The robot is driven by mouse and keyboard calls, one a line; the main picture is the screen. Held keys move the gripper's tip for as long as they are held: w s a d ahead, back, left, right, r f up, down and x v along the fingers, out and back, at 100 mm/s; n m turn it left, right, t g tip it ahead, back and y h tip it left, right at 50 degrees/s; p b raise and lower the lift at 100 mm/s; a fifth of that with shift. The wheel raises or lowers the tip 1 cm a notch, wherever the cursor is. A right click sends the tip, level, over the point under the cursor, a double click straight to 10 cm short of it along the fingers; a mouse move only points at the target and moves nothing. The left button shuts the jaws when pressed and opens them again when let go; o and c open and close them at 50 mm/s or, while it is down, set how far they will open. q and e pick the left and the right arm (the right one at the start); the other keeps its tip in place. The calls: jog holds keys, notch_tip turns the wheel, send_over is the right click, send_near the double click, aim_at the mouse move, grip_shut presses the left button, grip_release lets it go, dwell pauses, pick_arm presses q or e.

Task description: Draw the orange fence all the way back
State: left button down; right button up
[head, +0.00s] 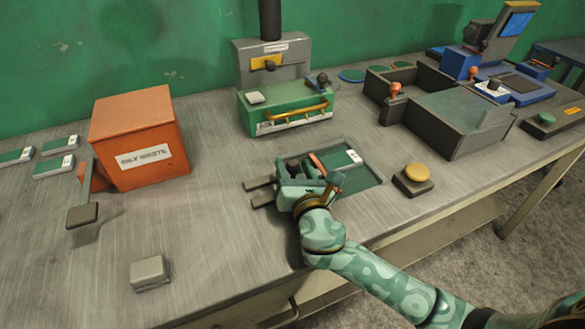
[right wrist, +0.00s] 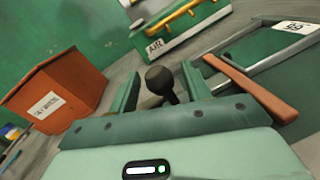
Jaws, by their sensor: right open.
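The orange fence (head: 317,163) is a thin bar beside the recessed bed that holds a green labelled plate (head: 345,160). In the right wrist view the fence (right wrist: 250,88) runs slanting just right of my fingers. My right gripper (head: 293,167) is over the left end of that bed, its jaws apart. A dark round knob on a short stem (right wrist: 159,82) stands between the fingers in the wrist view, with gaps on both sides. My gripper hides the fence's lower part and the knob's base in the head view. My left gripper is not in view.
Behind stands a green press (head: 285,110) with a yellow handle. An orange box (head: 140,150) with a paddle lever (head: 82,214) is at left, and a yellow button (head: 418,173) at right. A grey bin (head: 455,120) stands behind that button. The front left table is mostly clear.

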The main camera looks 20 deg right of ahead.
jog(key=shift+w, duration=0.35)
grip_shut()
jog(key=a+p, duration=0.1)
jog(key=a, duration=0.6)
jog(key=shift+a+p, duration=0.1)
jog(key=shift+p, duration=0.3)
jog(key=shift+c, duration=1.9)
grip_release()
jog(key=o, duration=0.4)
jog(key=shift+a, duration=0.15)
